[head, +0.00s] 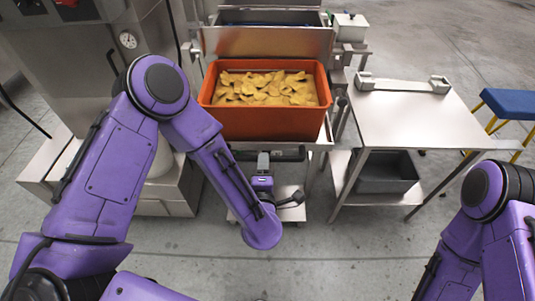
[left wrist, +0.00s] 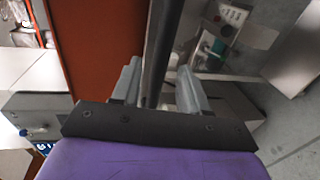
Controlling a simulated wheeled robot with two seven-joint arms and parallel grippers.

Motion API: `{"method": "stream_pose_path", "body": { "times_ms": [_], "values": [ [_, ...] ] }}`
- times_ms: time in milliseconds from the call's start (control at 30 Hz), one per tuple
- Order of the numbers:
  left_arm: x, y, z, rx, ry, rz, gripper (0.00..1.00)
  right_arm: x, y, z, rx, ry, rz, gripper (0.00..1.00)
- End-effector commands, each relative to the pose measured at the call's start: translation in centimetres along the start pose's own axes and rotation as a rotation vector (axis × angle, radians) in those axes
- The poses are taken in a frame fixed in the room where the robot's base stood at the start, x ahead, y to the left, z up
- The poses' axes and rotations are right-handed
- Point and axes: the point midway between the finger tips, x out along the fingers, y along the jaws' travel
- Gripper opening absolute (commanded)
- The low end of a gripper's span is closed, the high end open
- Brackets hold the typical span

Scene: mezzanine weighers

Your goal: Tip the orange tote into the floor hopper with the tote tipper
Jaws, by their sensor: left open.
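The orange tote (head: 265,124), full of yellow chip-like pieces (head: 265,88), sits upright in front of a steel panel (head: 268,42) at the back. Its orange wall also shows in the left wrist view (left wrist: 105,50). Behind the panel is a dark-mouthed steel bin (head: 270,18), perhaps the hopper. A dark bar (head: 290,154) runs crosswise below the tote's front. My left gripper (head: 263,156) is at this bar, open. In the left wrist view the bar (left wrist: 160,45) passes between the spread fingers (left wrist: 157,88); contact cannot be told. My right gripper is outside the view.
A steel table (head: 410,125) stands to the right, with a grey bin (head: 385,172) on its lower shelf. A blue stool (head: 510,103) is farther right. A steel machine (head: 85,70) stands left. The front floor is clear.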

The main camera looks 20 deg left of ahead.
Motion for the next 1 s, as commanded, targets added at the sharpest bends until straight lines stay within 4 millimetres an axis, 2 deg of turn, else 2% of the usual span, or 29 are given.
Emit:
{"method": "stream_pose_path", "body": {
  "times_ms": [100,200,533,667,1000],
  "values": [
    [2.3,0.3,0.0,0.000,0.002,-0.001,0.44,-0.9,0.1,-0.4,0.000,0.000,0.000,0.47],
    [3.5,0.1,0.1,0.001,-0.001,0.000,0.44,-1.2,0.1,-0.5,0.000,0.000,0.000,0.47],
    [4.1,-0.1,0.1,0.003,-0.003,-0.001,0.44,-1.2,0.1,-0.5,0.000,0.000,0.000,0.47],
    [4.1,-0.1,0.1,0.003,-0.003,-0.001,0.02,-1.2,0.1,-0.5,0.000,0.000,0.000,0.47],
    [4.2,0.5,0.8,0.005,-0.015,0.000,0.00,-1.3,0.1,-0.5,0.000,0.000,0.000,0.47]
  ]
}}
